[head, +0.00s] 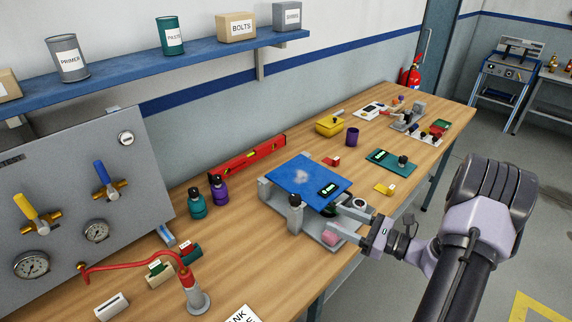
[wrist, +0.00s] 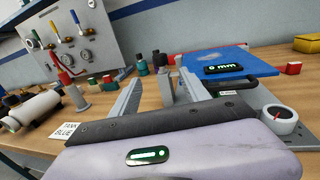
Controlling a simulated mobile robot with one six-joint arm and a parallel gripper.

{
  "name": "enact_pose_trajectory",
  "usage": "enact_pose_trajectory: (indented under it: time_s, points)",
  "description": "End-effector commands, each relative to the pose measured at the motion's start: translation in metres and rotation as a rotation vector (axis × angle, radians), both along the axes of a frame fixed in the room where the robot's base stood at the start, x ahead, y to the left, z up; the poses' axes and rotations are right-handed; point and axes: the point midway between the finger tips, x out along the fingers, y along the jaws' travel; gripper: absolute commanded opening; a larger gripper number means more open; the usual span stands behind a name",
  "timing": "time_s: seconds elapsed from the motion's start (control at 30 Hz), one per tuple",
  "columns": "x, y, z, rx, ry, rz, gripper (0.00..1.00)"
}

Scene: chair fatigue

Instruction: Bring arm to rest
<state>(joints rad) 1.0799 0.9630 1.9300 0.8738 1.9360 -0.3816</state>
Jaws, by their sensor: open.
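My gripper (head: 354,220) is at the front edge of the workbench, beside the right end of a grey fixture (head: 270,207) that carries a tilted blue plate (head: 297,178). Its two fingers are apart and nothing shows between them. In the wrist view the open fingers (wrist: 149,90) point across the bench, with the blue plate (wrist: 235,62) to their right. A small black device with a green display (head: 328,190) lies on the plate. A pink piece (head: 331,238) sits low at the fixture's front. My arm reaches in from the lower right.
Teal (head: 197,204) and purple (head: 219,190) bottles and a red level (head: 248,157) stand behind the fixture. A valve panel (head: 75,190) is at left. The floor (head: 440,290) right of the bench is open.

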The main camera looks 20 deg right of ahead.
Motion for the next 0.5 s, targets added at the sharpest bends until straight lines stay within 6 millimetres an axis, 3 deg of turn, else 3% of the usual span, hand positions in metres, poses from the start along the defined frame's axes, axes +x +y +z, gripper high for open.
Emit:
enact_pose_trajectory:
  time_s: [0.07,0.13,0.17,0.23,0.3,0.4,0.5]
  points:
    - [0.003,0.013,0.008,-0.032,0.004,0.045,0.54]
    - [0.007,0.05,0.026,-0.131,0.012,0.172,0.54]
    - [0.006,0.074,0.037,-0.196,0.018,0.253,0.54]
    - [-0.008,0.142,0.061,-0.406,0.027,0.485,0.54]
    - [-0.037,0.201,0.076,-0.651,0.018,0.704,0.54]
    - [-0.089,0.253,0.087,-1.028,-0.041,0.949,0.54]
    - [-0.133,0.275,0.093,-1.42,-0.158,1.098,0.54]
